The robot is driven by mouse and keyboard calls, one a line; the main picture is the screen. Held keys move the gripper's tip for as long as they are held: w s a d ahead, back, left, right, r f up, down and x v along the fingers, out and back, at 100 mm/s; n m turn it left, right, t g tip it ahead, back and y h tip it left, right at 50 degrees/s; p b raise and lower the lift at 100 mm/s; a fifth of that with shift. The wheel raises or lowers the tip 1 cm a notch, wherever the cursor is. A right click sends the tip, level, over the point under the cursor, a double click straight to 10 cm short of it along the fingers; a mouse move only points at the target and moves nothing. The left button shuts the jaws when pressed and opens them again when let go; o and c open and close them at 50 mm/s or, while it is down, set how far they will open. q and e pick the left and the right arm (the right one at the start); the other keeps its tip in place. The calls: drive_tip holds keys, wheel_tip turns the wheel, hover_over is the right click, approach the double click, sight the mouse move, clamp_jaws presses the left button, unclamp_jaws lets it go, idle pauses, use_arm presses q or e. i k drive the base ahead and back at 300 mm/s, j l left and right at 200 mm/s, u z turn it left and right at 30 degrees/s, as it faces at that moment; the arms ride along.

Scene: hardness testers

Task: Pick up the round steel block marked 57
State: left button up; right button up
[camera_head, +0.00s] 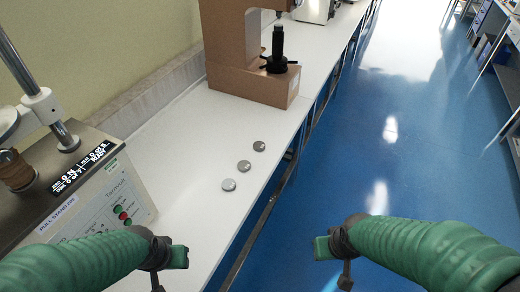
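Three round steel blocks lie in a slanting row on the white bench: a near one (228,185), a middle one (244,166) and a far one (259,146). They lie flat and apart from each other. Their markings are too small to read, so I cannot tell which is 57. My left gripper (168,268) is at the bottom, over the near part of the bench, nearer to me than the blocks and not touching them. My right gripper (334,257) is over the blue floor, right of the bench. Neither visibly holds anything; their finger openings are unclear.
A grey tester (95,195) with a control panel and metal column stands at left. A brown hardness tester (245,80) with a black spindle stands behind the blocks. The white bench (185,140) is clear around the blocks; its right edge is close to them.

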sight(258, 146)
drive_tip(key=u, duration=0.35)
drive_tip(key=i+l+u, duration=0.15)
drive_tip(key=u, duration=0.3)
drive_tip(key=i+l+u, duration=0.1)
drive_tip(key=l+u, duration=0.6)
drive_tip(key=u, duration=0.25)
drive_tip(key=l+u, duration=0.45)
drive_tip(key=i+j, duration=0.05)
drive_tip(key=j, duration=0.05)
